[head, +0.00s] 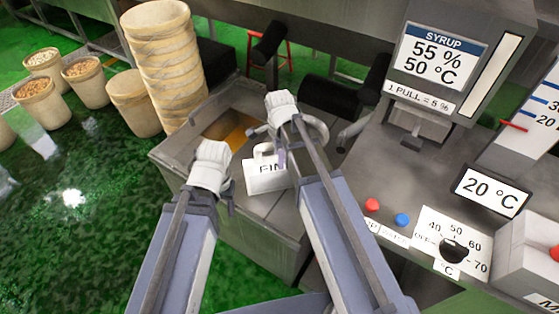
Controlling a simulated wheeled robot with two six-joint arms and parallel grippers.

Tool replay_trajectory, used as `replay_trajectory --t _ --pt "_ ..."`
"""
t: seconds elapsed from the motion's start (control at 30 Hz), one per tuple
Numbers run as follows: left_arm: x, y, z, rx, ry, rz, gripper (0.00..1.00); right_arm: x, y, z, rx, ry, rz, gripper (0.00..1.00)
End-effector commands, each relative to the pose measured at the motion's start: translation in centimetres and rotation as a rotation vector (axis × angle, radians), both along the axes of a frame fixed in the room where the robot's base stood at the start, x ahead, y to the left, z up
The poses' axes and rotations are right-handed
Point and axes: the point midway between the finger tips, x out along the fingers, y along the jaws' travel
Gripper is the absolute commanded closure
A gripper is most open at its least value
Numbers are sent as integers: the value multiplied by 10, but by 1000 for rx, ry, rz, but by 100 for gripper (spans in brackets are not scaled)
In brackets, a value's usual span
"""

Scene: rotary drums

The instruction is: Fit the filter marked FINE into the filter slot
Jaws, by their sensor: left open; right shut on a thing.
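The filter (263,184) is a white block with a loop handle on top. Its label reads "FIN", with the rest hidden behind my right arm. My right gripper (279,147) is shut on the filter's handle and holds it upright in front of the grey tank. My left gripper (226,192) is open and empty, just left of the filter and apart from it. I cannot make out the filter slot for certain.
A grey tank (178,155) with amber liquid (229,130) lies behind the grippers. A syrup dispenser (440,58), red button (372,205), blue button (402,219) and temperature dial (454,250) stand right. Stacked baskets (163,60) stand behind; green floor lies left.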

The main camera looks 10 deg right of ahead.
Motion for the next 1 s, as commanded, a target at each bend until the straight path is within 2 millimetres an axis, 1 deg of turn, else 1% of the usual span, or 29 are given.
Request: replay_trajectory --t 0.13,0.27,0.3,0.53,0.83,1.0 --pt "0 0 1 0 0 0 39 0 0 1 0 0 0 100" --pt "0 0 -4 0 0 0 39 0 0 -4 0 0 0 100" --pt "0 0 -2 0 0 0 39 0 0 -2 0 0 0 58" --pt "0 0 -2 0 0 0 39 0 0 -2 0 0 0 33" --pt "0 0 -1 0 0 0 39 0 0 -1 0 0 0 33" --pt "0 0 7 0 0 0 39 0 0 7 0 0 0 33"
